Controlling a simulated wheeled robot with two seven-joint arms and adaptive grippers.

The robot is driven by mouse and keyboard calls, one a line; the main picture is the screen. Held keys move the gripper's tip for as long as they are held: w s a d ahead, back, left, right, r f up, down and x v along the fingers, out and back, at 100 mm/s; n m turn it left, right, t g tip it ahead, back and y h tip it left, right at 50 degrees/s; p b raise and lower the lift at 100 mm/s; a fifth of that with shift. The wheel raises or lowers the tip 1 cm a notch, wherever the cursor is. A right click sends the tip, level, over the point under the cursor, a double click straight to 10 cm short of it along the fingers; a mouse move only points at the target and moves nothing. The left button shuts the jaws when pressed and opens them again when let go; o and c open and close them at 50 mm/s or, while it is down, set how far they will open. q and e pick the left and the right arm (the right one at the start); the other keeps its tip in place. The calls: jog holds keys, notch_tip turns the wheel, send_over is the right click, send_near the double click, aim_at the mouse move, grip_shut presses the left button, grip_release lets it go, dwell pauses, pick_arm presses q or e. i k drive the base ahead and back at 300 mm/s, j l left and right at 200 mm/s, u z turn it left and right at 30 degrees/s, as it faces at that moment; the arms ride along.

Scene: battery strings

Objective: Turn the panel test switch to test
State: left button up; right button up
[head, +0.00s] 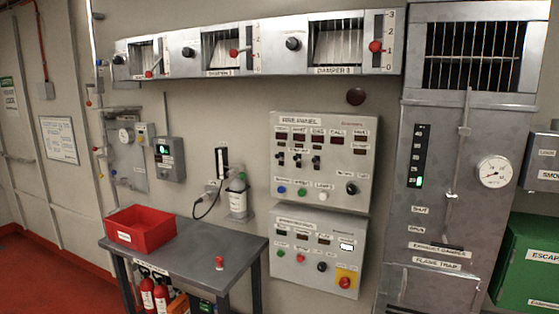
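A grey upper control panel (326,122) is fixed to the wall right of centre. It has several small displays, a row of small black toggles (298,159), coloured buttons and a black rotary knob (351,188) at its lower right. A second grey panel (292,222) hangs below it, with coloured buttons, a dark knob (322,267) and a red stop button (344,282) on a yellow square. The labels are too small to tell which control is the panel test switch or how it is set. Neither of my grippers is in view.
A damper unit (255,48) runs above the panels. A metal cabinet (445,235) with a gauge (494,171) stands right.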

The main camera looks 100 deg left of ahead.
aim_at(352, 190)
jog(key=u, duration=3)
